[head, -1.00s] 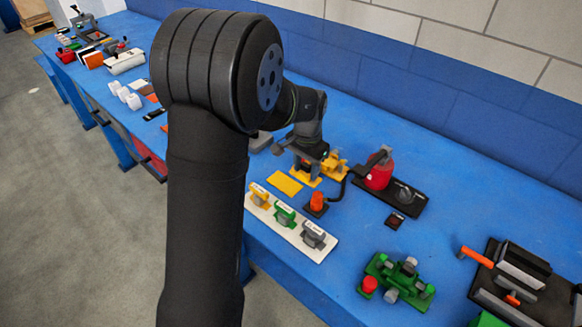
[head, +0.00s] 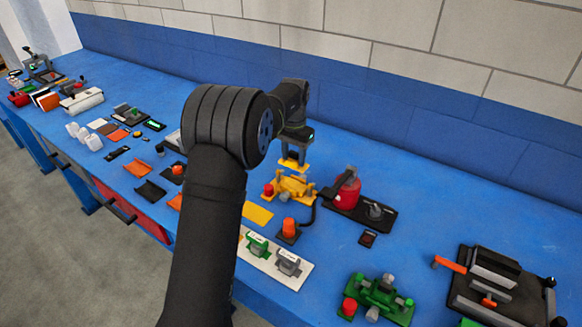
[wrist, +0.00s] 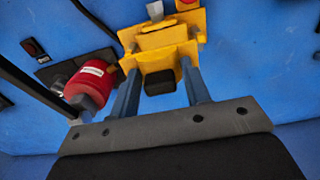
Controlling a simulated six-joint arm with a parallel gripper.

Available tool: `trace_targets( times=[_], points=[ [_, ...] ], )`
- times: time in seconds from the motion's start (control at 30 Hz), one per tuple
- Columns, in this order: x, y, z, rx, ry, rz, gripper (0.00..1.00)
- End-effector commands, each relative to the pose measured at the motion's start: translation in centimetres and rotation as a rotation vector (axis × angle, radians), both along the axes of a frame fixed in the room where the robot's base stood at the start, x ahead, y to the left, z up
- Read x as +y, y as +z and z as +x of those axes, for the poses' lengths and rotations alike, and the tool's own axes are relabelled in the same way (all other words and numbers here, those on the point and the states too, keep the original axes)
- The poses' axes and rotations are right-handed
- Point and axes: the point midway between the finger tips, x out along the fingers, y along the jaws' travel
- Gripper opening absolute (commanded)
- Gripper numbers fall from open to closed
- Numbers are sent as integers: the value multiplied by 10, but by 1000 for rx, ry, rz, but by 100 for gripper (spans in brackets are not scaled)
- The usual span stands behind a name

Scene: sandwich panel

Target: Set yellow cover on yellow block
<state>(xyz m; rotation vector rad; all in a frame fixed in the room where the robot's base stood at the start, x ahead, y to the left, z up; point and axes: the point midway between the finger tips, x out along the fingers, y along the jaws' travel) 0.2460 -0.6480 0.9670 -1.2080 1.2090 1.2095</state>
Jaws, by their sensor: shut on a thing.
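My gripper (head: 294,154) is shut on a yellow piece, seemingly the yellow cover (head: 293,165), and holds it above the yellow block (head: 291,187). In the head view a small gap shows between the two. The block stands on the blue bench with a red knob at its left. In the wrist view the yellow cover (wrist: 160,60) sits between the two fingertips with a dark piece below it. The yellow block (wrist: 166,22) lies beyond, partly hidden by the cover. I cannot tell how well they line up.
A red cylinder (head: 346,187) on a black base stands close to the right. In front are an orange button (head: 289,227), a yellow plate (head: 259,214) and a white board (head: 298,276) with green and grey pieces. A green fixture (head: 377,296) stands front right.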

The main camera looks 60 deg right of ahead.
Motion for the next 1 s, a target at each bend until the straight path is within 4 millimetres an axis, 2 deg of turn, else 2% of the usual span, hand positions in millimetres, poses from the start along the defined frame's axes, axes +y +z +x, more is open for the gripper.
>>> trace_targets(
  times=[0.1,0.33,0.8,1.0],
  points=[
    [-7,0,3,-1,0,-2,17],
    [-8,-6,4,0,0,0,17],
    [-7,-44,4,0,-1,-1,17],
    [-7,-49,4,0,-1,-2,17]
  ],
)
